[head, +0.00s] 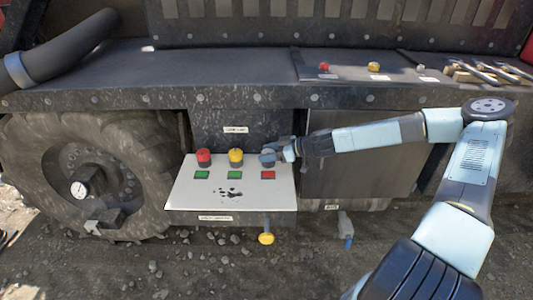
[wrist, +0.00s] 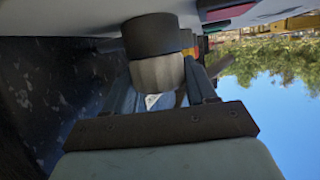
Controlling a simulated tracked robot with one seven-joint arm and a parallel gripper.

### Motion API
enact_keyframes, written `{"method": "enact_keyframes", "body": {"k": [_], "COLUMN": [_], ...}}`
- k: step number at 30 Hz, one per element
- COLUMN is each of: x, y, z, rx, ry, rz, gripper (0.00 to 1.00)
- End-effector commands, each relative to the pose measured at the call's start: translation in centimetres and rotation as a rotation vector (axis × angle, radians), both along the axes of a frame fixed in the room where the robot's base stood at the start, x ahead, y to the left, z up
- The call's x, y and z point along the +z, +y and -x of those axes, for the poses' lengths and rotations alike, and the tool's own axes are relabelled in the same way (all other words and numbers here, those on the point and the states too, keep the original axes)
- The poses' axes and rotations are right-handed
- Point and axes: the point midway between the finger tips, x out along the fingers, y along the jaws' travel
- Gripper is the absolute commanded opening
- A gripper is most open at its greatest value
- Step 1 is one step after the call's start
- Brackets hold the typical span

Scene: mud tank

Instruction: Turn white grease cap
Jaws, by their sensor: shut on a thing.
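The white grease cap (head: 268,156) is the right one of three caps in a row on a pale panel (head: 187,196). It looks light grey. My gripper (head: 280,151) reaches it from the right and is shut on it. In the wrist view the cap (wrist: 156,73) shows as a pale cylinder with a dark collar (wrist: 152,36), between the fingers of my gripper (wrist: 160,92). The cap is seated at the panel. A red marker (head: 268,175) lies below it. My fingers partly hide the cap.
A red cap (head: 204,157) and a yellow cap (head: 236,157) stand to the left, each above a green marker. A yellow knob (head: 266,238) hangs under the panel, and a blue-handled valve (head: 347,240) is lower right. A large wheel (head: 85,180) is at left. A ledge with tools (head: 490,75) runs above.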

Motion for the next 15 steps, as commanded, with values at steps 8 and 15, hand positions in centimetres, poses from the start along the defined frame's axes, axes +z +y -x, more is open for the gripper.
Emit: {"method": "enact_keyframes", "body": {"k": [8, 15], "x": [0.0, 0.0], "y": [0.2, -0.1], "z": [0.0, 0.0], "rx": [-0.014, -0.107], "ry": [-0.001, 0.0], "rz": [-0.001, -0.001], "gripper": [0.26, 0.26]}}
